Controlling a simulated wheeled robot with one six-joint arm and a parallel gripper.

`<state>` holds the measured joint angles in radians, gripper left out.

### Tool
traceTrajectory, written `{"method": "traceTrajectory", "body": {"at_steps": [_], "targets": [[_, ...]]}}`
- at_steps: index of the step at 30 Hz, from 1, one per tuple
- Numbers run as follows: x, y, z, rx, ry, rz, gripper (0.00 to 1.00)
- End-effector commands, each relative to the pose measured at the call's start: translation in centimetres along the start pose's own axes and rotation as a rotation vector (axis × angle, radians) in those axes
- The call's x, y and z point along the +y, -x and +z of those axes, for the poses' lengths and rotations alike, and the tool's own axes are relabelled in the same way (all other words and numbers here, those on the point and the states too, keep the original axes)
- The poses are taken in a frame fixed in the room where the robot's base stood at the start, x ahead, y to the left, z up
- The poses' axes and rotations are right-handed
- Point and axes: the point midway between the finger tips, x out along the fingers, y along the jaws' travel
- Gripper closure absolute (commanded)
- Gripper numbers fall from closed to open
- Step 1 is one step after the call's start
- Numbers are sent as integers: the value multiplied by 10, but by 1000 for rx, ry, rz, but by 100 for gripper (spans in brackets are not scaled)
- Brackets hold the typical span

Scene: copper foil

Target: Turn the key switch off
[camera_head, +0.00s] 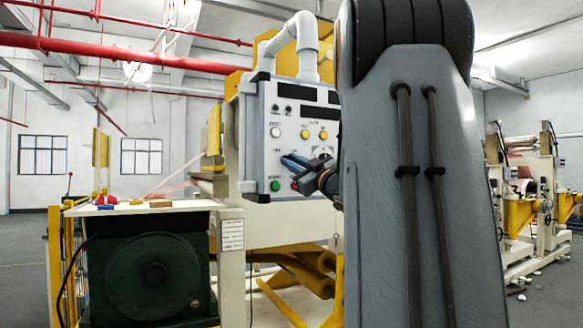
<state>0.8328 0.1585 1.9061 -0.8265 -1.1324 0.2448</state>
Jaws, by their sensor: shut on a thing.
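The control panel (259,125) is a light grey box with a dark edge, upright at the middle of the head view. It carries yellow, white, green and dark buttons. My gripper (290,163), with blue fingers, reaches from the right to the lower middle of the panel face. It is shut on the key switch, which the fingers hide. I cannot see which way the key is turned. A red button shows partly, just below the fingers, and a green button (275,186) sits to their lower left.
My arm covers the right middle of the view and part of the panel. A white pipe (308,62) rises above the panel. A table top (185,204) with small coloured items stands at left over a dark green motor (150,275). Yellow and white machinery (547,205) stands at right.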

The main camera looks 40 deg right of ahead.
Motion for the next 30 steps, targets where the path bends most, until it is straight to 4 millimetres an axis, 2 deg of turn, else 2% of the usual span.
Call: {"method": "traceTrajectory", "body": {"at_steps": [20,21,24,30], "targets": [[1,-1,-1,2,55,-21,100],[1,-1,-1,2,55,-21,90],[1,-1,-1,1,54,-21,77],[1,0,-1,1,53,-22,77]]}}
